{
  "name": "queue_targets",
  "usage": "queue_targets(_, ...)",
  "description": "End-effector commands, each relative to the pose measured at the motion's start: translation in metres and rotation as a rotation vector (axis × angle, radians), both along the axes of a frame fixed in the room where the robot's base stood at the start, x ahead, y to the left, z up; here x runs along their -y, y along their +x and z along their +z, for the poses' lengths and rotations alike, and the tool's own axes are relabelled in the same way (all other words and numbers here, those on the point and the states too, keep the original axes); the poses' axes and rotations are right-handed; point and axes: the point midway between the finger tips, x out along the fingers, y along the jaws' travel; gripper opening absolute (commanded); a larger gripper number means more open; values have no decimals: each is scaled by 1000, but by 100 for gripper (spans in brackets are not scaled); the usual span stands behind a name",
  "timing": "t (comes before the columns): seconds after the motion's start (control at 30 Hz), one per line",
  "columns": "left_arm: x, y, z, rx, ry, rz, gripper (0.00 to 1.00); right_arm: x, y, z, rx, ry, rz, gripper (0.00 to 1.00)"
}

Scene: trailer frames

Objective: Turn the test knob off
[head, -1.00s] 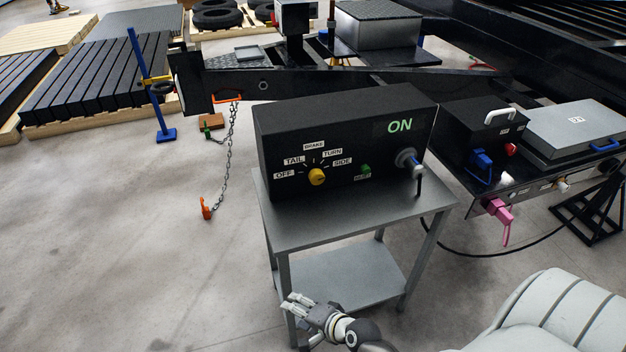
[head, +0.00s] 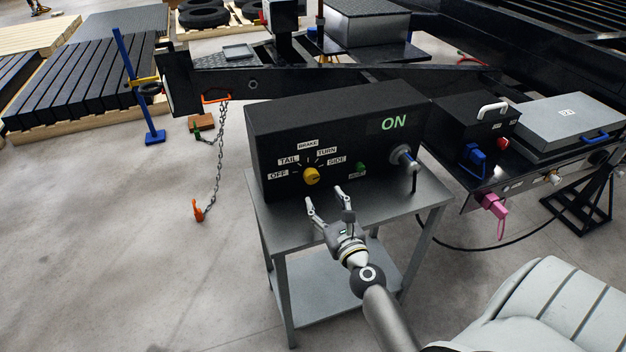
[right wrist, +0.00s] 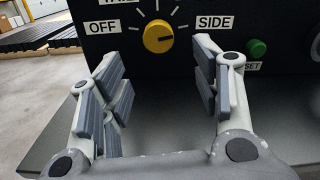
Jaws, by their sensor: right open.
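The yellow test knob (head: 311,176) is on the front of a black test box (head: 345,130), among the labels OFF, TAIL, BRAKE, TURN and SIDE. In the right wrist view the knob (right wrist: 158,37) shows a dark pointer mark turned right, towards SIDE. The display on the box reads ON. My right gripper (head: 325,196) is open and empty, in front of and below the knob. In the right wrist view its spread fingers (right wrist: 153,62) stand left and right of the knob's line, apart from it. My left gripper is not in view.
A green reset button (head: 361,168) and a plug connector (head: 405,158) are right of the knob. The box stands on a grey metal cart (head: 340,208). A trailer frame (head: 340,82) runs behind it. A chain (head: 220,150) hangs at left over open floor.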

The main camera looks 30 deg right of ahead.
Motion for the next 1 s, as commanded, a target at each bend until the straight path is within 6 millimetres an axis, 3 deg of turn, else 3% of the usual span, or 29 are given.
queue_targets(0.3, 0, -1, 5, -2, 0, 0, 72, 13, 57, 1, 0, -6, 3, 57)
queue_targets(0.5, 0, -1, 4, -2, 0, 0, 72, 19, 81, 1, 0, -6, 3, 57)
queue_targets(0.93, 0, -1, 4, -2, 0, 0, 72, 21, 89, 1, -1, -7, 3, 57)
queue_targets(1.0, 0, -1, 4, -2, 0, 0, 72, 21, 89, 1, -1, -7, 3, 48)
